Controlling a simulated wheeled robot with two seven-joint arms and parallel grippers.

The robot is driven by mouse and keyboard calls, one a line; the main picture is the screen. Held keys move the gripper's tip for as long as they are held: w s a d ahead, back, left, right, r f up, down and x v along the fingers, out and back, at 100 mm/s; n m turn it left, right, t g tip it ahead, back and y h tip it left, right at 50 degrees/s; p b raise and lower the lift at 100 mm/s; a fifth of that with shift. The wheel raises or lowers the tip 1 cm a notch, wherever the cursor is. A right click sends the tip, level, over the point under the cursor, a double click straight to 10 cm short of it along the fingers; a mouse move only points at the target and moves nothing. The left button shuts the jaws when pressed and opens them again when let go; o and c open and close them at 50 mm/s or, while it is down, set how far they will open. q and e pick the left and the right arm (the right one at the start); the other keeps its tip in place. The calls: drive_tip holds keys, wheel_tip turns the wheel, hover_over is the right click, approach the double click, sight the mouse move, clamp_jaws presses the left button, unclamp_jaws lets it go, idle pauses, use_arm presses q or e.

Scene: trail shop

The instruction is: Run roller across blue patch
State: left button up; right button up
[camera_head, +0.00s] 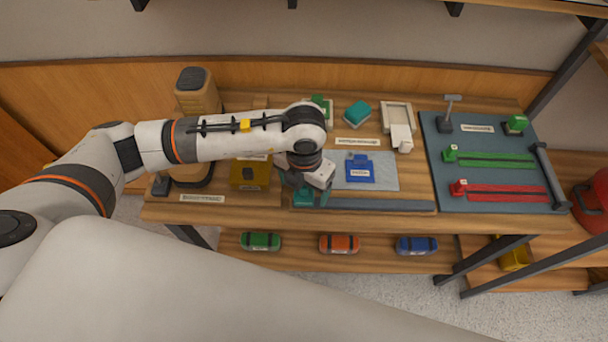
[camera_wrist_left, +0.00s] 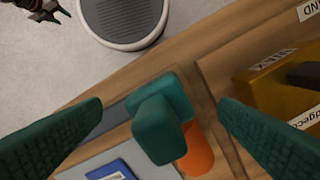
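The blue patch (camera_head: 360,169) lies on a pale grey-blue sheet (camera_head: 384,174) on the bench, right of my left gripper. Its corner shows at the bottom of the left wrist view (camera_wrist_left: 112,171). My left gripper (camera_head: 308,192) points down at the bench's front part. In the left wrist view its dark green fingers (camera_wrist_left: 160,106) are spread, with gaps on both sides of a teal block-shaped handle. This appears to be the roller (camera_wrist_left: 160,130), with an orange cylinder beside it. What seems to be my right gripper (camera_wrist_left: 45,10) shows small at that view's top left, its opening unclear.
A yellow box (camera_head: 249,174) stands left of my left gripper. A dark board (camera_head: 487,190) with green and red tracks lies at the right. A white dispenser-like holder (camera_head: 398,122) and a teal block (camera_head: 357,113) are behind the patch. Several rolled bundles (camera_head: 339,243) lie on the lower shelf.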

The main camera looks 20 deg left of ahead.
use_arm(q)
drive_tip(key=c, duration=1.1)
drive_tip(key=shift+w+d+b, duration=0.25)
drive_tip(key=shift+d, duration=0.55)
drive_tip(key=shift+w+d+b, duration=0.2)
drive_tip(key=shift+d, duration=0.65)
drive_tip(key=shift+w+d+b, duration=0.25)
drive_tip(key=shift+d, duration=0.55)
drive_tip(key=shift+c, duration=0.2)
drive_tip(key=shift+w+d+b, duration=0.2)
drive_tip(key=shift+d+b, duration=0.1)
drive_tip(key=shift+d, duration=0.5)
drive_tip(key=shift+w+d+b, duration=0.25)
drive_tip(key=shift+d+b, duration=0.05)
drive_tip(key=shift+d, duration=0.5)
drive_tip(key=shift+w+d+b, duration=0.2)
drive_tip(key=shift+d+b, duration=0.1)
drive_tip(key=shift+d, duration=0.5)
drive_tip(key=shift+w+d+b, duration=0.25)
drive_tip(key=shift+d+b, duration=0.1)
drive_tip(key=shift+d, duration=0.45)
drive_tip(key=shift+w+d+b, duration=0.2)
drive_tip(key=shift+d+b, duration=0.15)
drive_tip(key=shift+d, duration=0.45)
drive_tip(key=shift+w+d+b, duration=0.25)
drive_tip(key=shift+d+b, duration=0.1)
drive_tip(key=shift+d, duration=0.45)
